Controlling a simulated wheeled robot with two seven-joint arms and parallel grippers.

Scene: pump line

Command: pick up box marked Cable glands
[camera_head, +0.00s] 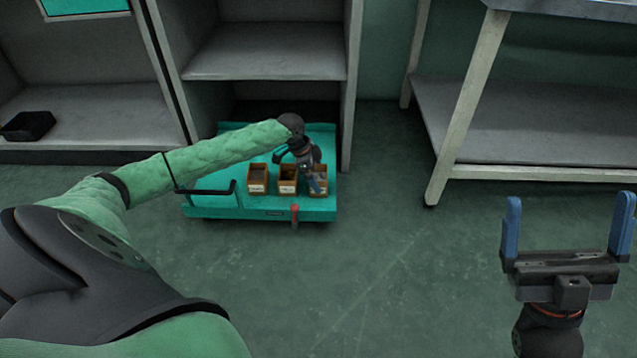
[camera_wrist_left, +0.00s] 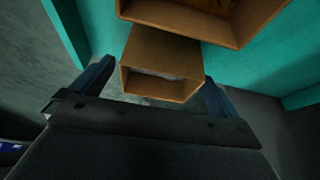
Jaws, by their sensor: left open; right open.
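Three small brown open-top boxes stand in a row on a teal cart (camera_head: 235,203): a left box (camera_head: 257,180), a middle box (camera_head: 288,187) and a right box (camera_head: 323,189). They carry pale labels, too small to read, so I cannot tell which is marked Cable glands. My left gripper (camera_head: 313,181) is open at the right box and partly covers it. In the left wrist view, one box (camera_wrist_left: 160,83) shows between the open blue fingers, and another (camera_wrist_left: 215,30) is at the top edge. Contact cannot be told. My right gripper (camera_head: 568,232) is open and empty, far right.
The cart has a dark handle (camera_head: 208,190) at its left and a red-topped part (camera_head: 295,212) at its front. Grey shelving (camera_head: 265,55) stands behind it. A black tray (camera_head: 27,126) lies on a left shelf. A bench (camera_head: 540,130) stands right. Floor between is clear.

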